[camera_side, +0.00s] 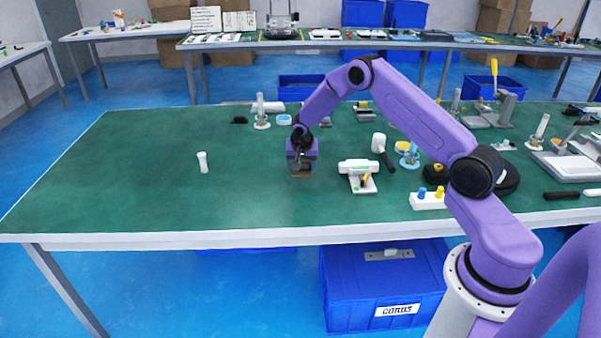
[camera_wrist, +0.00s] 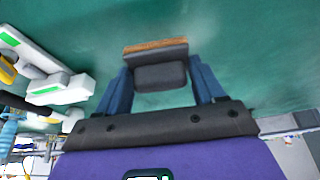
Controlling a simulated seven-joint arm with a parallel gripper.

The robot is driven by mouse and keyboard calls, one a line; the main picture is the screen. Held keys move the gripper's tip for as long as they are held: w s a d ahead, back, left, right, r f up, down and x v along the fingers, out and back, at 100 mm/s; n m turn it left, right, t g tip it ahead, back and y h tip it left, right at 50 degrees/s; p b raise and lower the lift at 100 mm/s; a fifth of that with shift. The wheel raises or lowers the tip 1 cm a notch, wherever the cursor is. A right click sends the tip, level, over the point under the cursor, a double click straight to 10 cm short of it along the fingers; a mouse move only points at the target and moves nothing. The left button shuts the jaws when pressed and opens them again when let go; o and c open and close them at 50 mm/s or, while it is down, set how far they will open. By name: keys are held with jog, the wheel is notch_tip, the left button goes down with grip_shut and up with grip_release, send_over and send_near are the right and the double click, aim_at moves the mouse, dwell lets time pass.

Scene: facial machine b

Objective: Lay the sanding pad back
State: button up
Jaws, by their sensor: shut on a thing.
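The sanding pad (camera_side: 301,174) is a small dark grey block with a thin brown underside. In the wrist view the pad (camera_wrist: 157,72) sits between the two blue fingers, its brown edge facing away from my wrist. My gripper (camera_side: 301,165) is shut on it and points down over the middle of the green table; the gripper also shows in the wrist view (camera_wrist: 162,84). The pad is low over the table; I cannot tell whether it touches the surface.
A white and green device (camera_side: 358,172) stands just right of my gripper, with a white-headed mallet (camera_side: 380,144) behind it. A white cylinder (camera_side: 203,162) stands to the left. A white block with blue and yellow knobs (camera_side: 429,200) is at the right front. The table's left side is mostly clear.

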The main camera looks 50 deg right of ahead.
aim_at(301, 169)
jog(key=shift+w+d+f, duration=0.1)
jog(key=shift+w+f, duration=0.2)
jog(key=shift+f, duration=0.1)
jog(key=shift+w+f, duration=0.2)
jog(key=shift+f, duration=1.3)
jog(key=shift+f, duration=0.25)
jog(key=o, duration=1)
jog(key=shift+d, duration=0.1)
jog(key=a+v, duration=0.1)
jog(key=v, duration=1.6)
jog(key=shift+s, duration=0.25)
